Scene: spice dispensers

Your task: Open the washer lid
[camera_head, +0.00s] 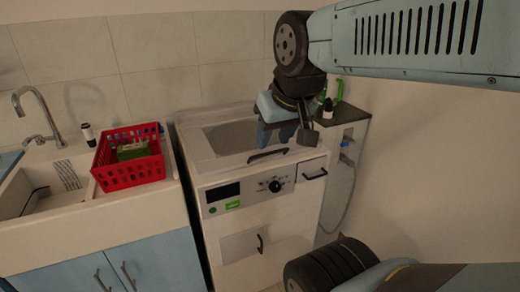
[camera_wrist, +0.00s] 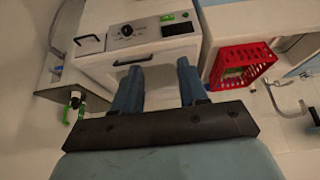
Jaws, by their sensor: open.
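The white washer (camera_head: 262,222) stands in the middle of the head view, with its lid (camera_head: 232,138) on top lying closed. A dark curved handle (camera_head: 265,156) sits at the lid's front edge. My gripper (camera_head: 279,143) is open and empty, pointing down over the right part of the lid, close behind the handle in the picture. In the wrist view, the washer lid's handle (camera_wrist: 133,60) shows beyond the left fingertip of my gripper (camera_wrist: 158,75). I cannot tell whether a finger touches the lid.
A sink counter (camera_head: 110,207) with a red basket (camera_head: 130,182) and a tap (camera_head: 38,115) stands left of the washer. A narrow shelf (camera_head: 345,135) with green and dark bottles stands to its right. Tiled wall lies behind. The washer front has a control knob (camera_head: 275,186).

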